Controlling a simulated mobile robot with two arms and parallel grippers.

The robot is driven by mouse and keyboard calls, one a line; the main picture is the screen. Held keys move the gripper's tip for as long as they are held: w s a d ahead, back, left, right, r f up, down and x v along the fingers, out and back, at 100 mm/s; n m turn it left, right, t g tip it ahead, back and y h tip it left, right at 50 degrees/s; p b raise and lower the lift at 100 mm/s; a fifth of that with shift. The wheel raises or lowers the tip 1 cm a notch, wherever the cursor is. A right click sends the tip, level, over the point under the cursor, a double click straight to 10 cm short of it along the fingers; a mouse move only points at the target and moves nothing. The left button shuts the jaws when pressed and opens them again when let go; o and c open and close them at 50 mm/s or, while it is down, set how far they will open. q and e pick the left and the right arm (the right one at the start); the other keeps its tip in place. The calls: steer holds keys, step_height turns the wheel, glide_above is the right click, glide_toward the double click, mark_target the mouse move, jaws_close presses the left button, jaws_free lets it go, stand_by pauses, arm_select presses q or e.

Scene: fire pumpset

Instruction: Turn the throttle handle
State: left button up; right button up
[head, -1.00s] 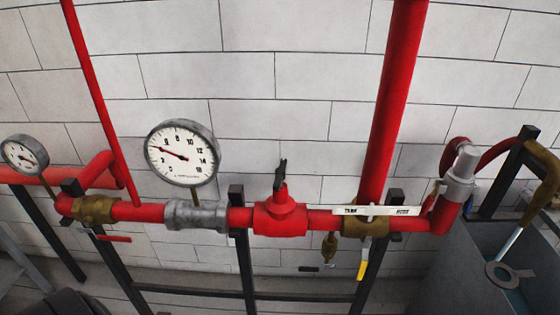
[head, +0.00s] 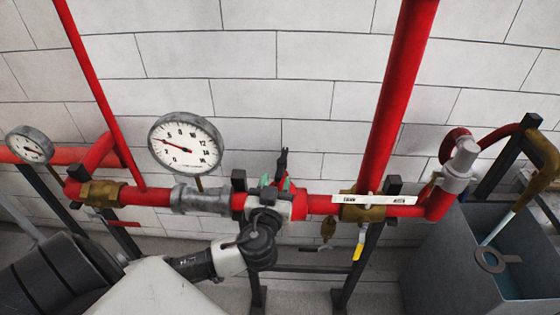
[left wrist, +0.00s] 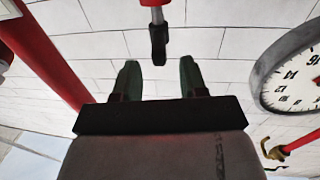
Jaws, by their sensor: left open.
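The throttle handle (head: 282,163) is a black upright lever on top of the red valve (head: 299,205) in the middle of the pipe. In the left wrist view the open fingers (left wrist: 159,72) hold nothing. My right gripper is not in view.
A large gauge (head: 185,143) stands left of the valve, and a smaller gauge (head: 29,146) is at the far left. A white labelled lever (head: 372,199) lies along the pipe to the right. A red vertical pipe (head: 398,100) rises behind it. A grey tank (head: 445,250) stands at the right.

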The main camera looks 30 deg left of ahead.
mark_target(280, 168)
arm_select(q)
steer(key=p+x, duration=0.1)
steer(key=x, duration=0.3)
steer(key=shift+w+a+r+p, duration=0.1)
steer(key=shift+w+p, duration=0.2)
steer(key=shift+w+a, duration=0.2)
steer(key=shift+w, duration=0.25)
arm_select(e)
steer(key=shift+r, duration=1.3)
arm_select(q)
jaws_close()
steer(key=shift+f+b, duration=0.3)
steer(key=shift+b, duration=0.05)
steer(key=shift+w+d+r+n+g+y+b, duration=0.15)
steer(key=shift+n+g+y+b, duration=1.15)
steer(key=shift+b, duration=1.4)
steer(key=shift+w+d+f+n+g+y+b, duration=0.2)
steer(key=shift+n+g+y+b, duration=1.05)
steer(key=shift+b, duration=1.5)
steer(key=shift+w+d+r+n+g+y+b, duration=0.2)
steer(key=shift+n+g+y+b, duration=1.05)
steer(key=shift+b, duration=1.45)
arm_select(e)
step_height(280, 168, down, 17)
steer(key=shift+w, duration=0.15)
